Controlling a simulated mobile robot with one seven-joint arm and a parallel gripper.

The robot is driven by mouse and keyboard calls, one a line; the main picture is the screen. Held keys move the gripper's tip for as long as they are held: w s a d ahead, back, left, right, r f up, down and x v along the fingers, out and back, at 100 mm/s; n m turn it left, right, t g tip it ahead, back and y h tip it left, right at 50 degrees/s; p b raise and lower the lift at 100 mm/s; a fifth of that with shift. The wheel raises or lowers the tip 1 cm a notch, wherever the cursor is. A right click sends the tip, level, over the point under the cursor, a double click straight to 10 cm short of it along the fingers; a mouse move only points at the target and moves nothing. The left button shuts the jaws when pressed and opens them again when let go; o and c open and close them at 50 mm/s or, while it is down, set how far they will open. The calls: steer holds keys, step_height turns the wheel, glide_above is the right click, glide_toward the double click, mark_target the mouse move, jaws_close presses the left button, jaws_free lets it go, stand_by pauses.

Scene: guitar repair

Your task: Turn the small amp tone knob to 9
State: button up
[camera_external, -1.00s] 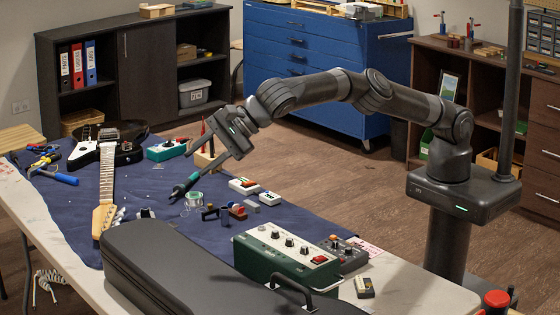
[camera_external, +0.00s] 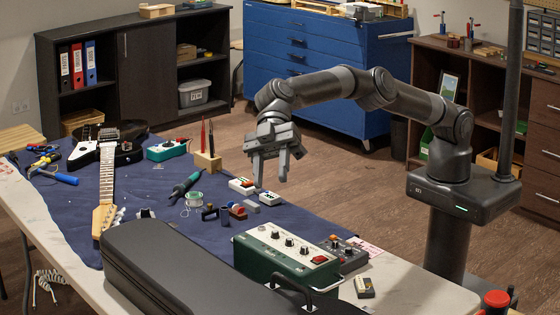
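A green-sided box with a pale top panel, a row of several dark knobs and a red switch (camera_external: 287,259) stands at the near right of the table; I take it for the small amp. Which knob is the tone knob, and the numbers around the knobs, are too small to read. My gripper (camera_external: 270,180) hangs in the air, pointing down, up and behind the amp in the picture. Its two fingers are apart with nothing between them. It touches none of the knobs.
A dark guitar case (camera_external: 190,270) lies left of the amp. A grey pedal with knobs (camera_external: 345,251) stands at its right. Small parts (camera_external: 235,210), a soldering iron (camera_external: 187,184) and a guitar (camera_external: 107,165) lie on the blue mat (camera_external: 75,212). A wooden pen holder (camera_external: 208,161) stands behind.

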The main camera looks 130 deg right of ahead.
steer(key=s+d+f+n+g+h, duration=0.4)
steer(key=s+d+f+g+h, duration=0.15)
steer(key=s+f, duration=0.2)
steer(key=g+h, duration=0.3)
glide_above(275, 231)
step_height(275, 231, down, 3)
steer(key=shift+n, duration=0.3)
step_height(275, 231, down, 11)
steer(key=shift+a+r, duration=0.1)
steer(key=shift+r, duration=0.05)
jaws_close()
